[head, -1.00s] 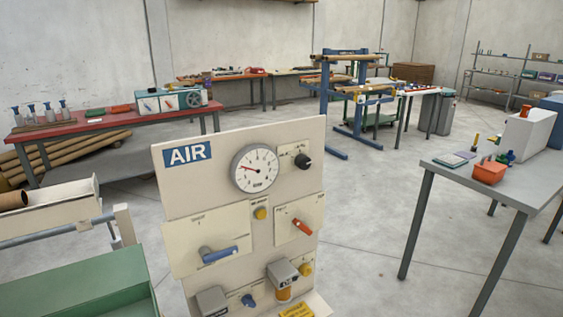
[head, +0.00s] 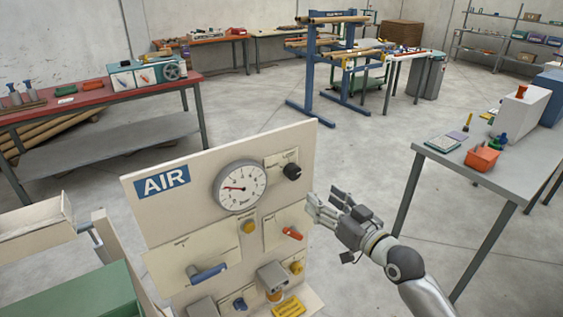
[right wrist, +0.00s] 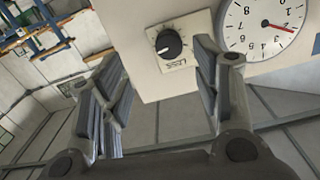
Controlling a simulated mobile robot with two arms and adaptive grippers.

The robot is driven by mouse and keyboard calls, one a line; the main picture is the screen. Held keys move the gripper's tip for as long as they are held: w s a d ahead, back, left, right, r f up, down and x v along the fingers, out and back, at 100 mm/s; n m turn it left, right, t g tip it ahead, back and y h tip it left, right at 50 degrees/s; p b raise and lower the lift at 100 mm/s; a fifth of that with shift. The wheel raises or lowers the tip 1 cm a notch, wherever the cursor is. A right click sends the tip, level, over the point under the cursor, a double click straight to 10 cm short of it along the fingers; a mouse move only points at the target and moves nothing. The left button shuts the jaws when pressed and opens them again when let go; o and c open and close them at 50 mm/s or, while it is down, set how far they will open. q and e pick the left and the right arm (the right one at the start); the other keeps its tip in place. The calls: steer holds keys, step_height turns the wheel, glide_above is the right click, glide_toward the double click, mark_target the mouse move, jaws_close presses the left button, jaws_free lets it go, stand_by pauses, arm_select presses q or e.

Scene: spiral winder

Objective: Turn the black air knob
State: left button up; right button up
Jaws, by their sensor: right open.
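The black air knob (head: 292,171) sits at the upper right of the beige AIR panel (head: 150,215), right of the round gauge (head: 239,187). In the right wrist view the knob (right wrist: 168,43) has a white pointer line and shows between my finger pads, farther off than they are. My right gripper (head: 322,205) is open and empty, to the right of the panel and a little below the knob, apart from it. In the right wrist view the gripper (right wrist: 165,85) has its fingers spread wide. My left gripper is not in view.
The panel also carries a red-handled lever (head: 291,233), a blue lever (head: 208,272) and a yellow button (head: 249,227). A grey table (head: 470,166) with an orange bin (head: 482,158) stands to the right. Open floor lies behind the panel.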

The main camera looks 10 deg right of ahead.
mark_target(296, 174)
steer(key=x, duration=0.3)
steer(key=r+p+x, duration=0.1)
steer(key=x, duration=0.3)
steer(key=p+x, duration=0.1)
steer(key=x, duration=0.2)
steer(key=shift+w+a+r, duration=0.2)
steer(key=shift+a+r, duration=0.2)
steer(key=shift+a, duration=0.1)
steer(key=shift+c, duration=0.3)
steer(key=c, duration=1)
